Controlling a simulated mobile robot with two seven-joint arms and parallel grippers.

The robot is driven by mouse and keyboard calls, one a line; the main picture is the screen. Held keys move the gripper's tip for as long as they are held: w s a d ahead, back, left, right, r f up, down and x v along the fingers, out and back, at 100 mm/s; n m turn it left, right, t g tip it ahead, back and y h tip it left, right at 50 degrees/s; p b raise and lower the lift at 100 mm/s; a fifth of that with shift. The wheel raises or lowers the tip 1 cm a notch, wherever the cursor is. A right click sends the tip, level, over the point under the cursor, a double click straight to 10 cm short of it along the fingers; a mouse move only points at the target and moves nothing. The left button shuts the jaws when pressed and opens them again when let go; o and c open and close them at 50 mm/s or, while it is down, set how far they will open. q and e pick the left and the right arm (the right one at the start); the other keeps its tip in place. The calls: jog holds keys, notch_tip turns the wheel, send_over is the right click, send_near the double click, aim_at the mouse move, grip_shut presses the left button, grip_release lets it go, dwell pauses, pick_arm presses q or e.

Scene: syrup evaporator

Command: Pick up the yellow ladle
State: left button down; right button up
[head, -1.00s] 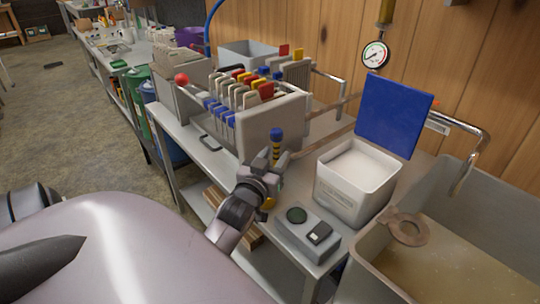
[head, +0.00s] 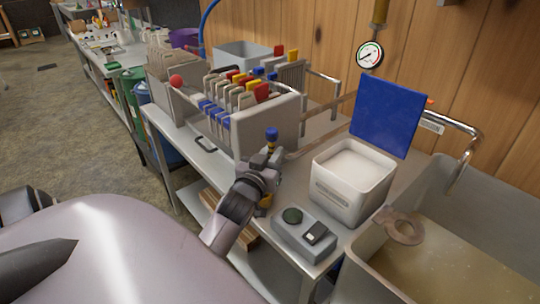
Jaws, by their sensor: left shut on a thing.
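My left gripper (head: 268,157) is at the front edge of the steel table, in front of the grey slotted box. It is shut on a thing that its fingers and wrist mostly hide. A small yellow piece (head: 266,201) shows just below the hand, probably part of the yellow ladle. Just above the fingertips stands a narrow upright thing with a blue top (head: 271,134) and yellow and dark bands. I cannot tell whether the two parts belong together. My right gripper is not in view.
The grey box (head: 265,125) holds several colour-tipped plates. A white tub (head: 345,190) with a blue lid (head: 387,115) stands to the right. A grey device (head: 304,234) sits at the table's front. A pan of liquid (head: 440,250) is at far right.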

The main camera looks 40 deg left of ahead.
pick_arm(q)
notch_tip(320, 180, up, 20)
jog(key=p, duration=0.3)
jog(key=shift+f, duration=0.15)
dwell(0.8)
